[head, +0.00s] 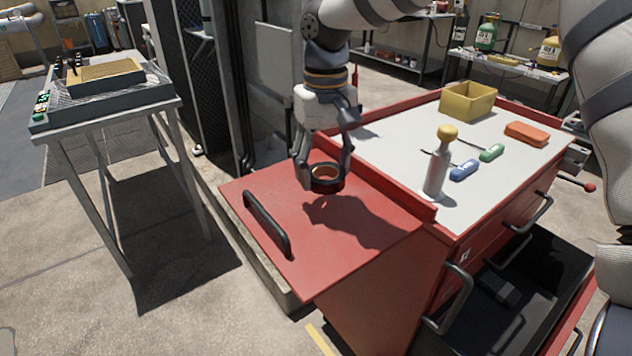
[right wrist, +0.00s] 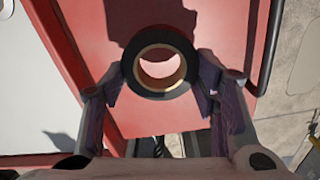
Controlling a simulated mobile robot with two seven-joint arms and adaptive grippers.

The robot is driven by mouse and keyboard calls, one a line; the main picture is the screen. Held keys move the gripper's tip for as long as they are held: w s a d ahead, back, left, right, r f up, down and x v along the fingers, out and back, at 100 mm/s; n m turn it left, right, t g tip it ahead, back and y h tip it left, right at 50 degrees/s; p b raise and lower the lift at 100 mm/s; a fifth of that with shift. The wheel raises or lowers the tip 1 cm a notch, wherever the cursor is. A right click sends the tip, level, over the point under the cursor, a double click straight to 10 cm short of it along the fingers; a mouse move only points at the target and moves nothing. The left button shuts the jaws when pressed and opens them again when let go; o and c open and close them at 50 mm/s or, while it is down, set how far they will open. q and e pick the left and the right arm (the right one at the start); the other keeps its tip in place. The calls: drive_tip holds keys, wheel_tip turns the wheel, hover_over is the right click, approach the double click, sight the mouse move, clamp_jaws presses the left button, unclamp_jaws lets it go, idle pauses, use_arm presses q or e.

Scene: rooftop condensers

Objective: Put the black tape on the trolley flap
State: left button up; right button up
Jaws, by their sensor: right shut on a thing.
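The black tape (head: 325,178) is a black roll with a tan core. My right gripper (head: 322,174) is shut on it and holds it over the red trolley flap (head: 335,234). The roll's shadow falls on the flap apart from it, so it looks raised above the surface. In the right wrist view the tape (right wrist: 160,62) sits between the two fingertips (right wrist: 160,78), with the red flap (right wrist: 120,20) visible through its hole. The flap has a black handle (head: 267,224) near its left edge. My left gripper is not in view.
The trolley's white top (head: 400,140) holds a yellow bin (head: 468,101), a grey bottle with a yellow knob (head: 438,165), blue (head: 464,170) and green (head: 492,153) handled tools and an orange block (head: 526,133). A red rim separates top and flap. The flap is otherwise clear.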

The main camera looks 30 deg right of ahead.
sight(319, 197)
drive_tip(key=shift+w+f, duration=0.3)
drive_tip(key=shift+f, duration=0.2)
drive_tip(key=shift+w+a+f, duration=0.1)
drive_tip(key=shift+w+f, duration=0.05)
drive_tip(key=shift+f, duration=0.7)
drive_tip(key=shift+w+f, duration=0.15)
drive_tip(key=shift+f, duration=0.65)
drive_tip(key=shift+f, duration=0.15)
drive_tip(key=o, duration=1.2)
drive_tip(key=shift+c, duration=0.2)
wheel_tip(319, 197, up, 12)
drive_tip(key=shift+r, duration=0.15)
